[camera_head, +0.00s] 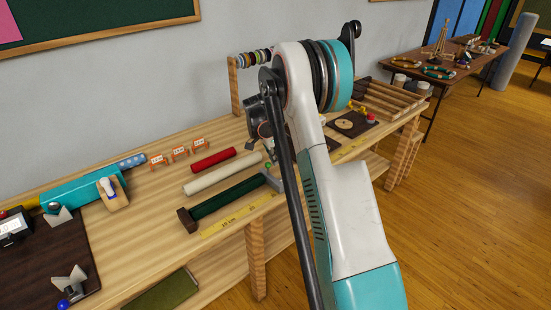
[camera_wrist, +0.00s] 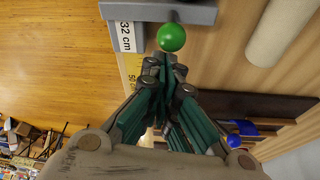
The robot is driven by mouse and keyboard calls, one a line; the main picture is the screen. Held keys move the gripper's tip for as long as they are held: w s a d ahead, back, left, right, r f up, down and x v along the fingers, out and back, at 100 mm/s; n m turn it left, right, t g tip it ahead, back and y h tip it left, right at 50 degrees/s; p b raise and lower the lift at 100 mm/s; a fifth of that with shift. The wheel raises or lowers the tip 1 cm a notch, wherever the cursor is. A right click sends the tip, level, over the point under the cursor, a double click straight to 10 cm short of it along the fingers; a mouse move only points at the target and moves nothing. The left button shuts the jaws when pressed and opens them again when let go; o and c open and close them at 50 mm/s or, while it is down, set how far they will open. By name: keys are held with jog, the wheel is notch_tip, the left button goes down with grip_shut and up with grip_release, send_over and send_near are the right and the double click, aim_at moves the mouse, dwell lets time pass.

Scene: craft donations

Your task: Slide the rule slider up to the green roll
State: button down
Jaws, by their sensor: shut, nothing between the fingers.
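The green roll (camera_head: 230,197) lies along the bench front, its left end against a dark brown block (camera_head: 187,220). The grey rule slider (camera_head: 272,182) stands at the roll's right end; whether they touch is too small to tell. The slider (camera_wrist: 185,12) also shows at the top of the wrist view, with a green ball knob (camera_wrist: 172,38) and a "32 cm" label (camera_wrist: 126,36). My gripper (camera_wrist: 168,62) is shut and empty, its fingertips right beside the knob; contact is unclear. In the head view my arm hides the fingertips.
The yellow rule (camera_head: 225,225) runs along the bench front edge. Behind the green roll lie a cream roll (camera_head: 222,174) and a red roll (camera_head: 212,160). Small price signs (camera_head: 180,153) stand further back. A turquoise device (camera_head: 85,190) is at left; a dark board (camera_head: 352,124) is at right.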

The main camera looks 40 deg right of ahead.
notch_tip(320, 180, up, 9)
jog(key=p, duration=0.2)
dwell(0.3)
